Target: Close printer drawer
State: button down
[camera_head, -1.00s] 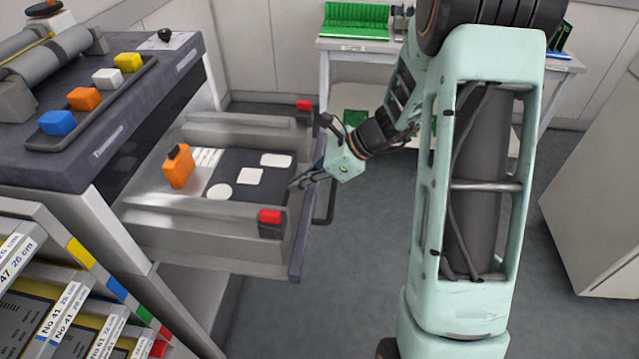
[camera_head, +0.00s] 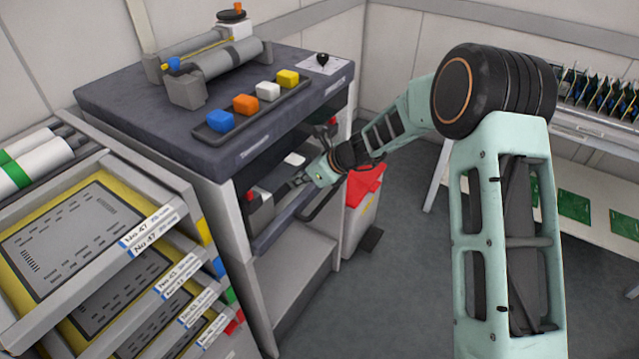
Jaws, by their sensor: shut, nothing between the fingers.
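The printer (camera_head: 190,125) is a dark-topped unit on a light stand. Its drawer (camera_head: 290,222) is pushed mostly in under the top, with a short part of the tray and its dark front panel still sticking out. A white shape (camera_head: 295,159) shows inside the drawer. My gripper (camera_head: 292,187) is shut and empty, at the drawer's front, with its fingers over or just inside the front panel. I cannot tell whether it touches the drawer. Most of the drawer's inside is hidden under the top.
Colour blocks lie in a tray (camera_head: 208,134) on the printer top. A stencil rack (camera_head: 120,250) stands at the left front. A red-lidded bin (camera_head: 362,195) stands beyond the drawer. A bench (camera_head: 590,200) is at the right. The floor between is clear.

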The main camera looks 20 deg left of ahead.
jog(key=shift+w+a, duration=0.3)
jog(key=shift+a, duration=0.55)
jog(key=shift+a+r, duration=0.1)
jog(key=shift+a, duration=0.05)
jog(key=shift+a+r, duration=0.1)
